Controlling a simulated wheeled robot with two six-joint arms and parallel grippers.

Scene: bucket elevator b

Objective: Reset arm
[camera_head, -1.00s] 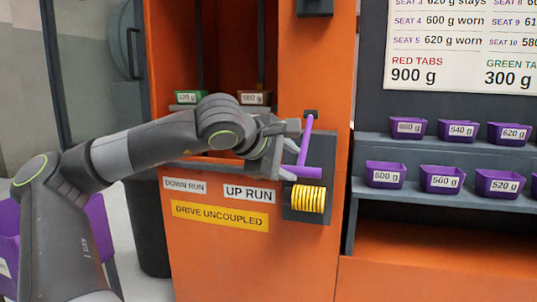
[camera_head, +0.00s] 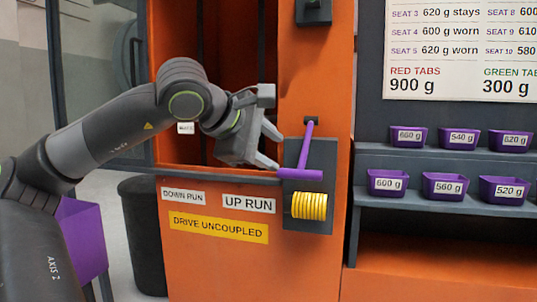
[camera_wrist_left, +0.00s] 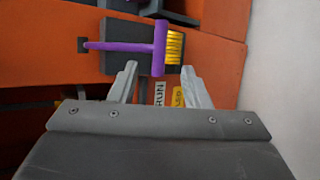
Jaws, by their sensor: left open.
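My left gripper (camera_head: 274,148) is open and empty in front of the orange machine. Its fingers point right, toward the purple T-shaped handle (camera_head: 301,173), just left of and above its crossbar. In the left wrist view, the purple handle (camera_wrist_left: 159,48) lies beyond and between the two open fingertips (camera_wrist_left: 160,78), and I see nothing gripped. The handle sits on a dark plate above a yellow ribbed coil (camera_head: 309,206). My left arm reaches in from the left and hides part of the machine's opening. My right gripper is not in view.
Purple weight-labelled buckets (camera_head: 444,185) stand on two grey shelves at the right. The orange panel carries an UP RUN label (camera_head: 248,204) and a yellow DRIVE UNCOUPLED label (camera_head: 218,227). A dark bin (camera_head: 146,235) stands at the lower left, with a purple container (camera_head: 82,240) beside it.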

